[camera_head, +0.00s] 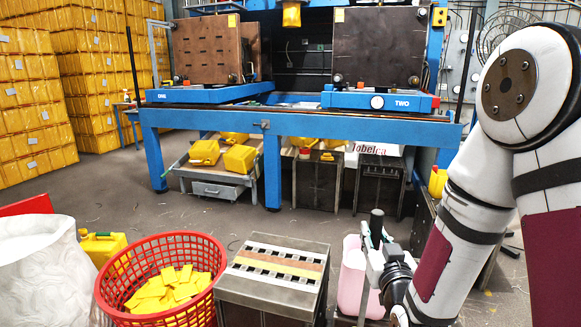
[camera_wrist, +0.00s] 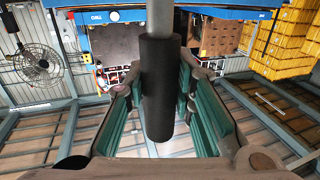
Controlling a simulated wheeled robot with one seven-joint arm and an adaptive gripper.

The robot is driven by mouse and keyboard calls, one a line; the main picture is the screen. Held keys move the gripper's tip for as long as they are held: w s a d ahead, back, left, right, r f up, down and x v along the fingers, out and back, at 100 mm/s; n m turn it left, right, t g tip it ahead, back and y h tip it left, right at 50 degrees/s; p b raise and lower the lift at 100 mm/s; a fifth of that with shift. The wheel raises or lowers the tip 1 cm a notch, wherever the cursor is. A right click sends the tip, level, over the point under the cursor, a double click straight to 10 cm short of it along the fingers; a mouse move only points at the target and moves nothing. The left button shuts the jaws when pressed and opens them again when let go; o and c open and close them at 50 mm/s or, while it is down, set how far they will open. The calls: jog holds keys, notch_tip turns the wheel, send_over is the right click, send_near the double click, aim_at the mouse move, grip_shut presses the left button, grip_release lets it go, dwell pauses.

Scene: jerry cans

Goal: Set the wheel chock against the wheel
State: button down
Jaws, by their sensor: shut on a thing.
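My gripper (camera_head: 384,256) is low at the right in the head view, beside a pink jerry can (camera_head: 354,282). In the wrist view its green-lined fingers (camera_wrist: 160,85) are shut around a black cylindrical grip (camera_wrist: 160,100) on a grey rod (camera_wrist: 160,18). The black grip (camera_head: 376,222) also stands upright in the head view, its rod going down behind my gripper. I cannot tell whether this is the handle of the wheel chock, as its lower end is hidden. I cannot make out a wheel in either view.
A metal-framed stand (camera_head: 272,285) and a red basket (camera_head: 165,240) of yellow pieces stand at the front. A white sack (camera_head: 45,260) is far left. A blue machine frame (camera_head: 270,128) spans the back. Open floor (camera_head: 220,219) lies between.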

jog(key=shift+w+f+b, duration=1.2)
jog(key=shift+f+b, duration=2.9)
jog(key=shift+f, duration=0.1)
jog(key=w+d+r+p, duration=0.2)
jog(key=d+r+p, duration=0.4)
jog(key=r, duration=0.3)
jog(key=w+d+r+p, duration=0.2)
jog(key=d+r+p, duration=0.45)
jog(key=r, duration=0.25)
jog(key=s+d+r+m+h+p, duration=0.1)
jog(key=s+d+r+h+p, duration=0.15)
jog(key=d+r+p, duration=0.9)
jog(key=s+a+f+y+b, duration=0.1)
jog(key=a+f, duration=0.2)
jog(key=a, duration=0.5)
jog(key=a+f+n+y+b, duration=0.1)
jog(key=a+f, duration=0.2)
jog(key=a, duration=0.5)
jog(key=s+a+f+y+b, duration=0.15)
jog(key=a+f, duration=0.25)
jog(key=a, duration=0.4)
jog(key=shift+h, duration=0.5)
jog(key=s+f, duration=0.2)
jog(key=f, duration=0.2)
jog(key=s+f, duration=0.1)
jog(key=f, duration=0.3)
jog(key=s+f, duration=0.2)
jog(key=f, duration=0.2)
jog(key=shift+s+f, duration=0.55)
